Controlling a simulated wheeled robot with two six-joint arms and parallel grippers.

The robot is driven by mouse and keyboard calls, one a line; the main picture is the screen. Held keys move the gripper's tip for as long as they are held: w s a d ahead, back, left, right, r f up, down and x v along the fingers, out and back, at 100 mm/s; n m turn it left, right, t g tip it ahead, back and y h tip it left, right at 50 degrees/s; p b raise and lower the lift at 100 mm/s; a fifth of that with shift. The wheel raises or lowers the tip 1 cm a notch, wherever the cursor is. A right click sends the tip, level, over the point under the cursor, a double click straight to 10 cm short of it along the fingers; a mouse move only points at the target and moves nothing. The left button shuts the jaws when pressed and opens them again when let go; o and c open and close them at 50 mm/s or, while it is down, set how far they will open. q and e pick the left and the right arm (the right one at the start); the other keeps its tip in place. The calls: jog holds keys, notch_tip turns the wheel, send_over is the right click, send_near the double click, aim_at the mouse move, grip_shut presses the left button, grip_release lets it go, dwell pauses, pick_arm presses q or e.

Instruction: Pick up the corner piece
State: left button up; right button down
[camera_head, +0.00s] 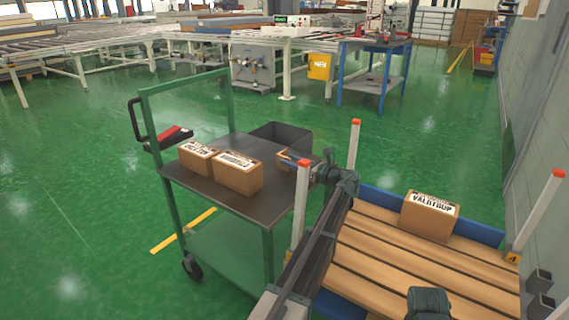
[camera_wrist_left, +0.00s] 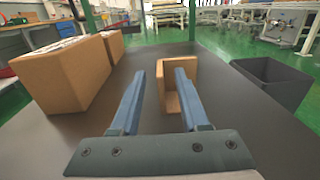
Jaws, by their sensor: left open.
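The corner piece (camera_head: 284,158) is a small brown angled part standing on the dark top of a green cart (camera_head: 218,200), near its right side. In the left wrist view the corner piece (camera_wrist_left: 166,85) shows its open inner side, with the right finger overlapping part of it. My left gripper (camera_head: 296,163) is open, its blue fingers (camera_wrist_left: 159,76) pointing at the piece at low height over the cart top. No grip shows; whether a finger touches the piece is unclear.
Two labelled cardboard boxes (camera_head: 238,173) (camera_head: 197,157) stand left of the corner piece; a dark open bin (camera_head: 280,137) stands behind it. A wooden slatted pallet (camera_head: 400,250) with orange-tipped posts (camera_head: 354,145) and another box (camera_head: 430,217) is at right. Green floor (camera_head: 80,200) is clear at left.

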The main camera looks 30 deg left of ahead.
aim_at(287, 152)
pick_arm(q)
jog(key=shift+w+a, duration=0.15)
jog(key=shift+a, duration=0.95)
grip_shut()
jog(key=shift+r, duration=0.1)
notch_tip(287, 152, up, 3)
jog(key=p, duration=0.3)
jog(key=shift+r+p, duration=0.35)
jog(key=shift+p, duration=0.1)
jog(key=s+d, duration=0.2)
jog(key=s, duration=0.5)
jog(key=s+d+r+p, duration=0.1)
jog(key=s+d, duration=0.2)
jog(key=s, duration=0.5)
jog(key=shift+d, duration=0.15)
